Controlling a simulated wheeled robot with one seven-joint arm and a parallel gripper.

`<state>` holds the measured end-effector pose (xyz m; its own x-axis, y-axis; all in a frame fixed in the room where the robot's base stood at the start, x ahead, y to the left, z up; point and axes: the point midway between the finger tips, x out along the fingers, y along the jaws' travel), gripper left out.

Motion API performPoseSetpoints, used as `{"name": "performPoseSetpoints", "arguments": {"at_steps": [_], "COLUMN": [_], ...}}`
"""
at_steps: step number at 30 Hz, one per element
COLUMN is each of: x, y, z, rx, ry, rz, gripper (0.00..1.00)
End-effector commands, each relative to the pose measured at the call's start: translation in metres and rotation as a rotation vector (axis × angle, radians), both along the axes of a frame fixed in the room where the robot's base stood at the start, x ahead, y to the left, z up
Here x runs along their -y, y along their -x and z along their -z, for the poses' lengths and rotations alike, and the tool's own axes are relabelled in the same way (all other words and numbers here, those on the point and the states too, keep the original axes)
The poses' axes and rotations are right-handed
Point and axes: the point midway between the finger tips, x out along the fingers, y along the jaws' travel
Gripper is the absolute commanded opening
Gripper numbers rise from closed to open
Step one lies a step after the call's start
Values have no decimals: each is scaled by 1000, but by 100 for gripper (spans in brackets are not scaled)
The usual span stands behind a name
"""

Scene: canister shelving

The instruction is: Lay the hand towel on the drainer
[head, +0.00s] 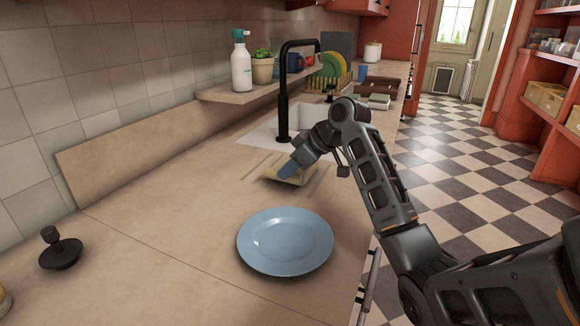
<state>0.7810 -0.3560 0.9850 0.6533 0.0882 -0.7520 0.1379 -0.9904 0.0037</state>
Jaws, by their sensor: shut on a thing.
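My gripper (287,171) is low over the counter in front of the sink, pointing down and left. A pale tan, flat piece that looks like the hand towel (299,179) is at its fingertips, partly hidden by them. A small blue patch shows at the fingertips; I cannot tell whether it is cloth or part of the gripper. The gripper is shut on the towel. The drainer (317,181) is a set of grooves in the counter by the sink, and the towel is over or on its middle. I cannot tell whether the towel touches the surface.
A blue plate (285,241) lies on the counter nearer me. The black tap (283,105) stands by the white sink (303,117). A black stopper-like object (60,250) is at left. A soap bottle (241,65) and plant (262,69) stand on the ledge.

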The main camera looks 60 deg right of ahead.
Motion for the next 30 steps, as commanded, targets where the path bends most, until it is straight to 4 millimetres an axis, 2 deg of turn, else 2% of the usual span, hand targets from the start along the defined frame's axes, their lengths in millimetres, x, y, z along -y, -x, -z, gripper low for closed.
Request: {"name": "performPoseSetpoints", "arguments": {"at_steps": [9,10,17,25,30], "x": [0,0,0,0,2], "y": [0,0,0,0,8], "z": [2,2,1,0,-11], "rx": [2,1,1,1,4], "ry": [1,1,2,2,2], "rz": [-2,-2,-1,-1,0], "gripper": [0,29,51,52,52]}}
